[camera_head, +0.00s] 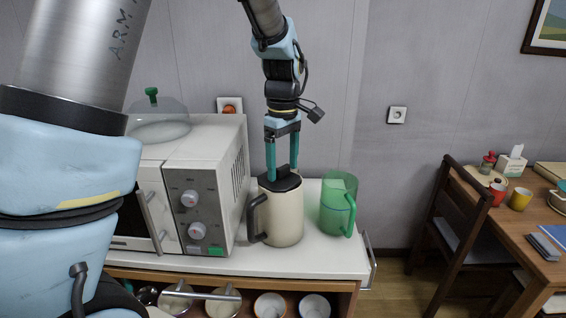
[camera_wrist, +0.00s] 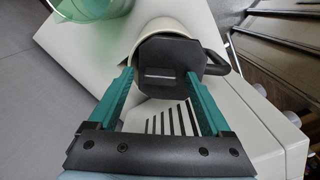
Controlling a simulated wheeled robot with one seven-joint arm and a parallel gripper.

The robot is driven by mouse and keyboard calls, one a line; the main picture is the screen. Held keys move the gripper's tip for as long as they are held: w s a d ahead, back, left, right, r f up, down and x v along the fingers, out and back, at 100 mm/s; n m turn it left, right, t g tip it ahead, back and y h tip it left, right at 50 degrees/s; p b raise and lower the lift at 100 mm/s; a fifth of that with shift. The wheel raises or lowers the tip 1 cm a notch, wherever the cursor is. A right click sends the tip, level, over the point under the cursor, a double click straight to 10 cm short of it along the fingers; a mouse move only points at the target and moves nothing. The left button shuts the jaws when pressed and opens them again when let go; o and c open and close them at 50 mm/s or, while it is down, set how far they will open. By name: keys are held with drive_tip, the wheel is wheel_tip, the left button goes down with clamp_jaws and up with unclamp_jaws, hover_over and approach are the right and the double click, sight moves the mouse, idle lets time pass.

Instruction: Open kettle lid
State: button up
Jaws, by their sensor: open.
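A cream kettle (camera_head: 286,217) with a black handle on its left stands upright on the white counter, right of the microwave. In the wrist view my gripper (camera_wrist: 160,78) has one finger on each side of the lid's near part. I cannot tell whether the fingers touch it.
A white microwave (camera_head: 205,160) stands close on the left, with a clear cover with a green knob (camera_head: 160,120) on top. A green translucent pitcher (camera_head: 338,208) stands just right of the kettle. Bowls sit on the shelf below. A chair (camera_head: 455,235) and dining table are at the right.

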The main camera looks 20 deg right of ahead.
drive_tip(key=shift+c, duration=0.3)
clamp_jaws()
idle(0.6)
